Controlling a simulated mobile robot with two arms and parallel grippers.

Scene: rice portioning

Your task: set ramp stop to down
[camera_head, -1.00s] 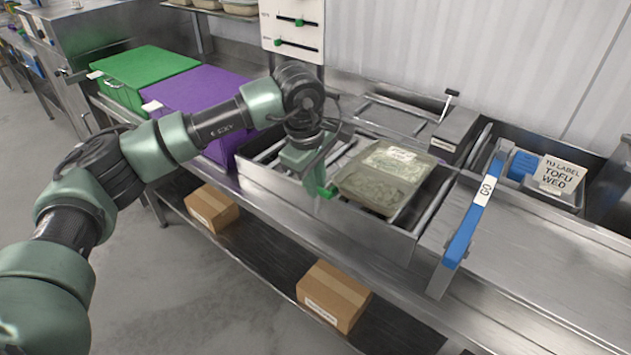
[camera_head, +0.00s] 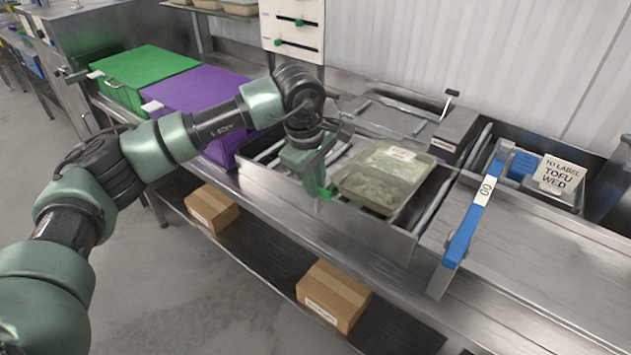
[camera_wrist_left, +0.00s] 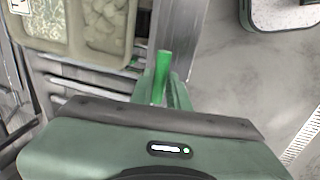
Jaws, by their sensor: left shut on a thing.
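The ramp stop's green lever (camera_head: 327,191) stands at the front edge of the roller ramp (camera_head: 262,172), just left of a lidded tray. It also shows upright in the left wrist view (camera_wrist_left: 163,76). My left gripper (camera_head: 312,180) is at the lever and shut on it; its fingertips are mostly hidden by the gripper body. The stop's lower part is hidden too, so its exact position cannot be told. My right gripper is not in view.
The sealed food tray (camera_head: 384,176) rests on the rollers close to the gripper. Purple (camera_head: 190,100) and green (camera_head: 145,72) boxes stand left. Cardboard boxes (camera_head: 334,295) lie on the shelf below.

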